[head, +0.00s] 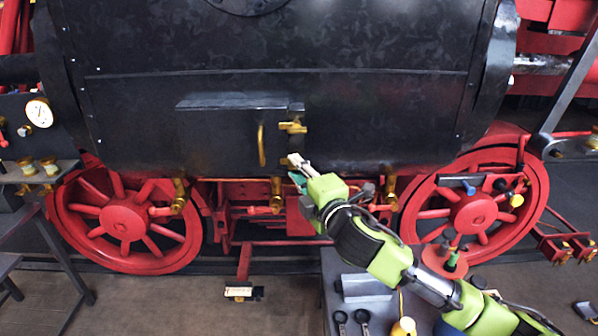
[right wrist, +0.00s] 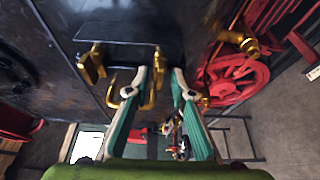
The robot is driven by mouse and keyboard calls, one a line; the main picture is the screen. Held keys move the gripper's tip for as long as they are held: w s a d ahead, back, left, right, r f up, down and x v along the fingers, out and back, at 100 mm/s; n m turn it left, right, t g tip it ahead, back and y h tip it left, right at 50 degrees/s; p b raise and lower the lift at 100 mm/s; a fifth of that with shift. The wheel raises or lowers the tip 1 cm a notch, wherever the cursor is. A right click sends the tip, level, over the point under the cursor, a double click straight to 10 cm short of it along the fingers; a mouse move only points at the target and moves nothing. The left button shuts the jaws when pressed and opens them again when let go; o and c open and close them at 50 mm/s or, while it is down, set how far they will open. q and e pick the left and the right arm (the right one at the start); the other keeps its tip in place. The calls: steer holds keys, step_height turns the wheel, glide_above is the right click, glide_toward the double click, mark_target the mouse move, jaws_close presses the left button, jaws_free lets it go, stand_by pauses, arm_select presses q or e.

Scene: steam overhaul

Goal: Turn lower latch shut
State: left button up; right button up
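The small dark door (head: 215,138) on the black boiler side has a brass vertical handle (head: 261,145). The brass upper latch (head: 292,127) is at the door's right edge, and the brass lower latch (head: 286,161) is below it, partly hidden by my gripper. My right gripper (head: 298,162) is at the lower latch. Brass hardware (right wrist: 150,102) shows close by the left finger; contact cannot be told. My left gripper is not in view.
A dark ledge (head: 232,101) juts out above the door. Brass valves (head: 178,196) hang under the boiler, and red wheels (head: 125,222) stand on both sides. A grey table (head: 334,275) with tools is in front, under my right arm.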

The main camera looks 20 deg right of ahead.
steer(key=s+d, duration=0.1)
steer(key=s, duration=1.1)
steer(key=shift+d, duration=0.15)
